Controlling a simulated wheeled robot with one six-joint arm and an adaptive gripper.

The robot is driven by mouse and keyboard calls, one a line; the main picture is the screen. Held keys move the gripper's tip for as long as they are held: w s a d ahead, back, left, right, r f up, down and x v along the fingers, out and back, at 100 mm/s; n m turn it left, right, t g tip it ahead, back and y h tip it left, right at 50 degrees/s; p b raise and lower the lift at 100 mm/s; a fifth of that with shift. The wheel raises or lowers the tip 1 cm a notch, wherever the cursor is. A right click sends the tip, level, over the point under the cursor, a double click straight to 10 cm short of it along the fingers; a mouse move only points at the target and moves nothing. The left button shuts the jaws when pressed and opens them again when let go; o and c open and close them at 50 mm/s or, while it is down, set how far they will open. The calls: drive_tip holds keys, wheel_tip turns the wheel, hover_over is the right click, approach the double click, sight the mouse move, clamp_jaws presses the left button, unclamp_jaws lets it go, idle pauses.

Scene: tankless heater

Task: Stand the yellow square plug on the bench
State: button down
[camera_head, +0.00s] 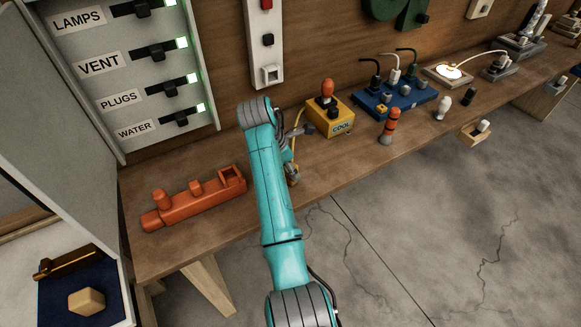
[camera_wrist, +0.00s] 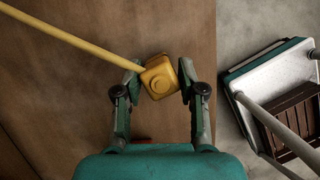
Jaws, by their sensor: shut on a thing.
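The yellow square plug (camera_wrist: 160,77) is between the two fingertips of my gripper (camera_wrist: 159,80) in the wrist view. Both fingers touch its sides. A yellow cord (camera_wrist: 70,38) runs from the plug to the upper left. The plug is over the brown wooden bench (camera_wrist: 50,85); I cannot tell whether it touches the wood. In the head view, my teal arm hides most of my gripper and the plug. The yellow cord (camera_head: 298,132) shows beside the arm there, and the bench (camera_head: 335,165) runs along the wall.
A yellow box marked COOL (camera_head: 340,127), an orange-and-grey cylinder (camera_head: 389,126) and a blue socket block (camera_head: 420,99) stand to the right. The bench front near my gripper is bare.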

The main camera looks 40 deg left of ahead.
drive_tip(key=shift+f, duration=0.2)
drive_tip(key=c, duration=0.6)
unclamp_jaws()
